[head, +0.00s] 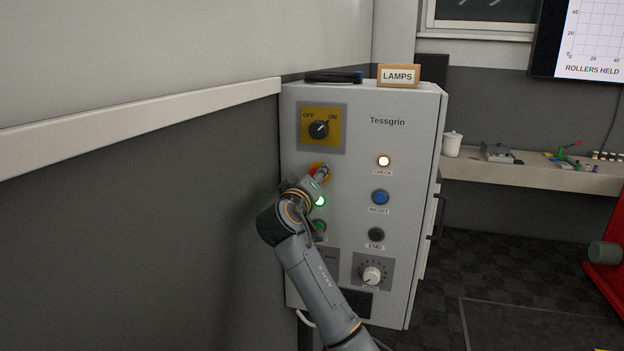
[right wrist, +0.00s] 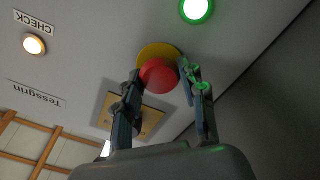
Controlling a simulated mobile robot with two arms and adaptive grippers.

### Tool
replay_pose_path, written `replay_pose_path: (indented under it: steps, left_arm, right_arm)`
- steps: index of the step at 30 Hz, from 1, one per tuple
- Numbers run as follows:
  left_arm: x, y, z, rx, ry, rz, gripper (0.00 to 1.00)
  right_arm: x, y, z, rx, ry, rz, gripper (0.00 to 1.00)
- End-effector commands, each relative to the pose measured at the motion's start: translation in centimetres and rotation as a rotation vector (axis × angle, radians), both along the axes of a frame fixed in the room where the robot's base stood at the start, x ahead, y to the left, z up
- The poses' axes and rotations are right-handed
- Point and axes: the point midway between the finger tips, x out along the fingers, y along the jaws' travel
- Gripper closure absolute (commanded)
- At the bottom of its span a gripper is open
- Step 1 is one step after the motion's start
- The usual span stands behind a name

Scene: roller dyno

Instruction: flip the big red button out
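The big red button (right wrist: 158,76) sits on a yellow collar (right wrist: 158,50) on the grey cabinet's front. In the head view my right gripper (head: 320,175) is up against this spot and hides most of the button; a bit of the yellow collar (head: 313,166) shows. In the right wrist view my right gripper (right wrist: 160,76) has one finger on each side of the button, close to its edges. The fingers are apart, with narrow gaps seeming to remain; firm contact cannot be made out. My left gripper is out of view.
The cabinet (head: 408,150) carries an OFF/ON rotary switch (head: 319,129) above the button and a lit green lamp (head: 320,201) below it. A lit CHECK lamp (head: 384,161), blue button (head: 380,197), black button (head: 376,235) and dial (head: 372,275) are to the right. A wall stands close on the left.

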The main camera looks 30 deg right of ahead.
Motion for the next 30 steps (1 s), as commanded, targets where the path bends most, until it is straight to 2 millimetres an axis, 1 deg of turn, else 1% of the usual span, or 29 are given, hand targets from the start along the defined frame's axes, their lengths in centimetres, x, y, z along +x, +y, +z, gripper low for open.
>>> replay_pose_path:
  steps: [1,4,8,14,21,22,23,24,25,30]
  left_arm:
    - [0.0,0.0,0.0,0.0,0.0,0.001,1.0]
    - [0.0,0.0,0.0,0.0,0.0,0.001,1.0]
    - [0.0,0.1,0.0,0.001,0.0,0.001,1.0]
    - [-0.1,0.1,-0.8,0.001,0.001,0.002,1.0]
    - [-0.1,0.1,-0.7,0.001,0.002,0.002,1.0]
    - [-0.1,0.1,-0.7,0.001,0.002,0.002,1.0]
    - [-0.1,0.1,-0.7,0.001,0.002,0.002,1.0]
    - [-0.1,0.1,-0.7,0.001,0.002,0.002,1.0]
    - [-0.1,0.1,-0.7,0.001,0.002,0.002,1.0]
    - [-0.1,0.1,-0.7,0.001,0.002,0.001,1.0]
  right_arm:
    - [0.1,0.1,-0.1,0.002,0.001,0.004,0.79]
    - [0.1,0.1,-0.1,0.002,0.001,0.004,0.99]
    - [0.1,0.1,-0.1,0.002,0.002,0.004,1.0]
    - [-0.9,1.4,-0.4,0.005,0.001,0.007,1.0]
    - [-0.9,1.4,-0.3,0.004,0.005,0.005,1.0]
    - [-0.9,1.4,-0.3,0.004,0.005,0.005,0.56]
    - [-0.9,1.4,-0.3,0.005,0.005,0.004,0.5]
    - [-0.9,1.4,-0.3,0.005,0.005,0.004,0.42]
    - [-0.9,1.4,-0.3,0.004,0.005,0.005,0.36]
    - [-0.9,1.4,-0.2,0.003,0.004,0.004,0.36]
